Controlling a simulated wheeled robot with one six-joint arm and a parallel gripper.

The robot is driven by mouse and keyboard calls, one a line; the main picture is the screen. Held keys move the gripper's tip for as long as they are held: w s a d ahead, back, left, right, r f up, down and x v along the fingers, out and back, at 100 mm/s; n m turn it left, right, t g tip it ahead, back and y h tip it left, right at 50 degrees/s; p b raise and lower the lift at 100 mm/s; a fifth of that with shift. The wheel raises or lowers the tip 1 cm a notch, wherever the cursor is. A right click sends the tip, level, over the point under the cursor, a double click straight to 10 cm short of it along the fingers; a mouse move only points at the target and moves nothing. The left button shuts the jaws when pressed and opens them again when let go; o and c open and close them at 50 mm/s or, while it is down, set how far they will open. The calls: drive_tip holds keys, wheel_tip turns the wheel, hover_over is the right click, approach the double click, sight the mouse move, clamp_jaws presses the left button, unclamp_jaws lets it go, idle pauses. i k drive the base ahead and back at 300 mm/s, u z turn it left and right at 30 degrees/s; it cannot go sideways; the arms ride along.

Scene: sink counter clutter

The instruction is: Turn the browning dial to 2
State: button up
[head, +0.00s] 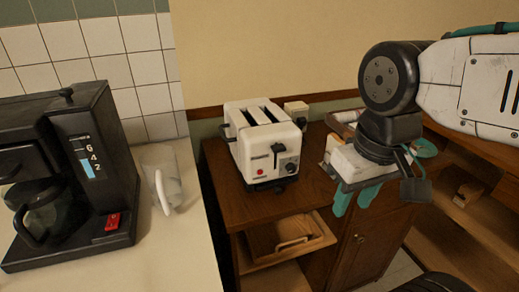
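The white two-slot toaster (250,150) stands on the brown wooden cabinet, its control end facing me and to the right. A dark round browning dial (291,167) sits low on that end, below a black lever knob (279,147). The dial's numbers and pointer are too small to read. A red round spot shows on the toaster's side. My gripper (355,204) hangs right of the toaster, pointing down, clear of the dial. Its two teal fingers are apart with nothing visible between them.
A black coffee maker (85,125) with a glass pot and red switch stands on the pale counter (175,235) at left. A clear cup (163,185) is beside it. Open wooden shelving (470,215) is at right.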

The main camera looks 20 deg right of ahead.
sight(290, 168)
drive_tip(key=k, duration=1.2)
drive_tip(key=z, duration=0.4)
drive_tip(key=i, duration=0.7)
drive_tip(key=z, duration=0.65)
